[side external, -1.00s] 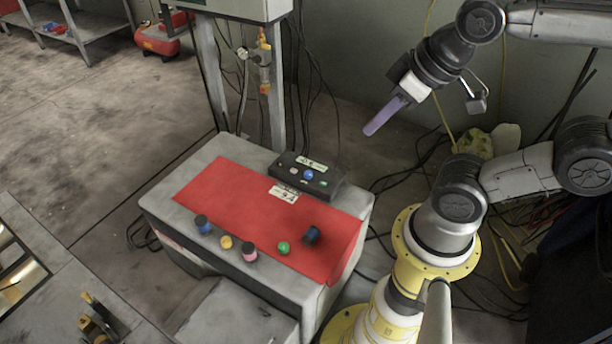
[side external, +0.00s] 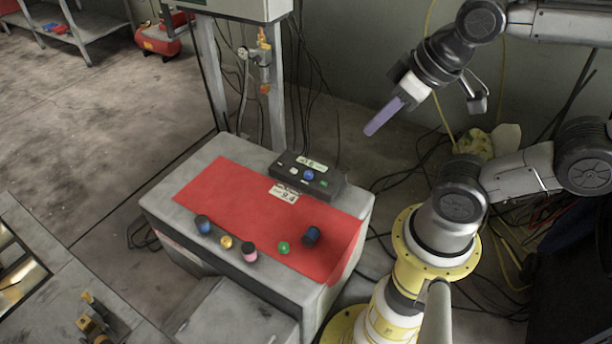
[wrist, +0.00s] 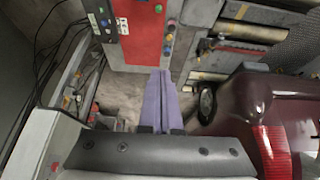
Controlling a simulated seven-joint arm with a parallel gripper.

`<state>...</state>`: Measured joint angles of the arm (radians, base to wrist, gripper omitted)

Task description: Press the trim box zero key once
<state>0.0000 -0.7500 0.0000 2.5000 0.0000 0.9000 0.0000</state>
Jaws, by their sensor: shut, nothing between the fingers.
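The trim box (side external: 306,176) is a small dark box at the back edge of the red-topped bench, with a pale display, a large blue key (side external: 308,174) and smaller white and green keys on its face. Which key is zero cannot be read. In the wrist view the trim box (wrist: 103,24) is at the top left. My gripper (side external: 370,131) has purple fingers, pressed together and empty. It hangs in the air to the right of and above the trim box, clear of it. In the wrist view the shut fingers (wrist: 161,92) point up toward the bench.
The red mat (side external: 240,205) carries a label card (side external: 284,194) and, along its front, several small round blue, yellow, pink and green pieces. A metal post frame (side external: 275,95) stands behind the bench. Cables lie on the floor at right. A dark red car body (wrist: 270,105) shows in the wrist view.

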